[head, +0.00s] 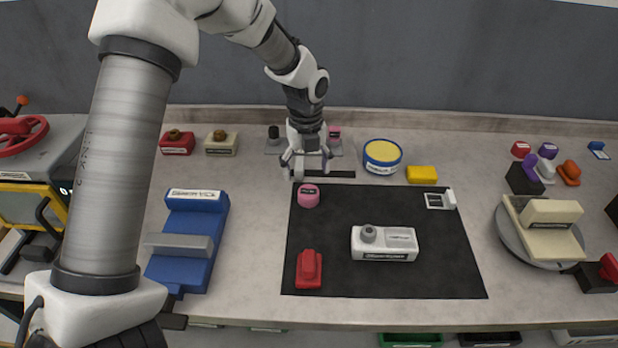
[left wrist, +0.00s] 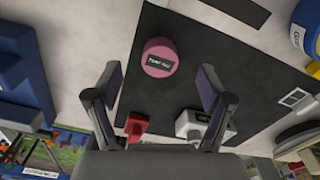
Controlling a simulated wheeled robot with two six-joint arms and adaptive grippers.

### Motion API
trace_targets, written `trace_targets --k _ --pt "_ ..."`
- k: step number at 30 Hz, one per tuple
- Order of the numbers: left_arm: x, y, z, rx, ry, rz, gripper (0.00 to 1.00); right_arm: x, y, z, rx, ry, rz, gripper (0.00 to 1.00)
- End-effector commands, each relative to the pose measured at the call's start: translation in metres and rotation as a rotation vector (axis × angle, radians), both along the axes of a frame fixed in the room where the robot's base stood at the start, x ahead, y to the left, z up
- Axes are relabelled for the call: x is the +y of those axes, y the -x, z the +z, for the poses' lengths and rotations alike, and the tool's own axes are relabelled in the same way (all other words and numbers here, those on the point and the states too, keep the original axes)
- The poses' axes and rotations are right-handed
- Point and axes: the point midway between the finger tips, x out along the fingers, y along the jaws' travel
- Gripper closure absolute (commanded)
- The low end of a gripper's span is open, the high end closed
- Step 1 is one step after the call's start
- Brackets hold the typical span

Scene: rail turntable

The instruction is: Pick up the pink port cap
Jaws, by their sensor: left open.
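The pink port cap (head: 308,196) stands on the back left corner of the black mat (head: 432,270), with a dark label on it. In the left wrist view the cap (left wrist: 159,57) lies ahead of the fingers, between their lines and apart from them. My left gripper (head: 306,168) is open and empty, above the table just behind the cap. Its two fingers also show in the left wrist view (left wrist: 156,88). My right gripper is not in view.
A red part (head: 309,268), a white device with a grey knob (head: 384,243) and a small white piece (head: 440,200) are on the mat. A blue fixture (head: 189,240) stands left, a blue-yellow tub (head: 382,157) behind. A turntable (head: 508,240) is right.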

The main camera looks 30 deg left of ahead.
Motion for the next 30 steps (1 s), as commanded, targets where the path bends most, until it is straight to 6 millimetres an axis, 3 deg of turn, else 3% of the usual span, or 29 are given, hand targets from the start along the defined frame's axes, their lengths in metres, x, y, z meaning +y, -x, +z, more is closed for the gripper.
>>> trace_targets --k 12,19,20,23,24,30 --pt "-0.004 0.000 -0.064 0.004 0.000 -0.001 0.20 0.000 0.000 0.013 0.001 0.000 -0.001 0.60" --pt "-0.004 -0.001 -0.068 0.000 0.000 0.000 0.20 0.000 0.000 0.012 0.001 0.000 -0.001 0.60" --pt "-0.004 -0.001 -0.068 0.000 0.000 0.000 0.27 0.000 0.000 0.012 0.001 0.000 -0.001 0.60" --pt "-0.004 0.000 -0.068 0.001 -0.001 0.000 0.61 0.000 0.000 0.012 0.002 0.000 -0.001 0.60" --pt "-0.004 0.000 -0.068 0.001 -0.001 0.000 0.67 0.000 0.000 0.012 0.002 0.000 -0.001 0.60" --pt "-0.004 0.000 -0.069 0.001 0.000 0.000 0.67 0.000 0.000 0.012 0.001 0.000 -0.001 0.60"
